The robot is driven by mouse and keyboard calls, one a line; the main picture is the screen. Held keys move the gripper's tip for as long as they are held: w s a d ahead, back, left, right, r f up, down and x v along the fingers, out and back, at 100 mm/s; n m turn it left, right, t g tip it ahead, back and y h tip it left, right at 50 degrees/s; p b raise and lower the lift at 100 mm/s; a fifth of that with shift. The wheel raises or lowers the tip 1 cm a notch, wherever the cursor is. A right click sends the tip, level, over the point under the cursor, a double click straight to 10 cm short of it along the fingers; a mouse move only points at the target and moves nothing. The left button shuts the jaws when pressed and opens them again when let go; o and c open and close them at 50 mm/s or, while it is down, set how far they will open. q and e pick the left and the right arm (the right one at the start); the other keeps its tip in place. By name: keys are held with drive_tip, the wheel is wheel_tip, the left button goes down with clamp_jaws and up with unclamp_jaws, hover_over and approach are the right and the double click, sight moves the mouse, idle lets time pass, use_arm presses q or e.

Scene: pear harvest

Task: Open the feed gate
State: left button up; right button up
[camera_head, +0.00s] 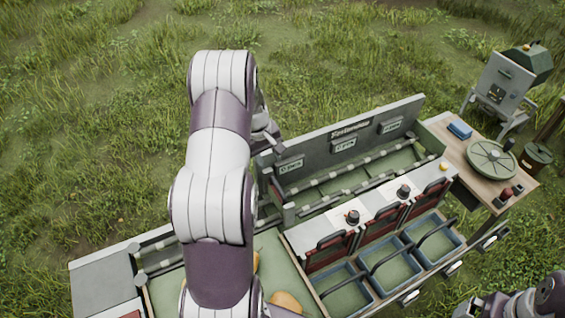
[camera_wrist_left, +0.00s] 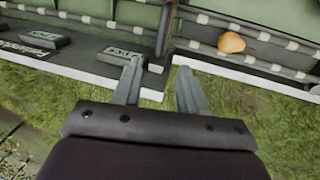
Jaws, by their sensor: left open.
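In the left wrist view my left gripper (camera_wrist_left: 159,80) is open, with nothing between its fingers. A yellow pear (camera_wrist_left: 231,42) lies on the rollers to the right of the plate. My right gripper does not show; only part of that arm is at the lower right.
The sorting bench has a labelled back panel (camera_head: 345,135) and several blue trays, one marked here (camera_head: 345,290). Pears (camera_head: 286,302) lie in the near bin. A wooden side table (camera_head: 465,165) holds a round green disc (camera_head: 491,158). Grass surrounds the bench.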

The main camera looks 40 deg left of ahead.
use_arm(q)
drive_tip(key=p, duration=0.2)
approach(277, 184)
drive_tip(key=f, duration=0.2)
drive_tip(key=w+f+p, duration=0.1)
drive_tip(key=f, duration=0.2)
drive_tip(key=f+p, duration=0.1)
drive_tip(key=f, duration=0.1)
drive_tip(key=shift+w+d+f, duration=0.15)
drive_tip(key=shift+d+f, duration=0.05)
drive_tip(key=shift+d, duration=0.05)
drive_tip(key=shift+f, duration=0.35)
drive_tip(key=shift+d, duration=0.15)
clamp_jaws()
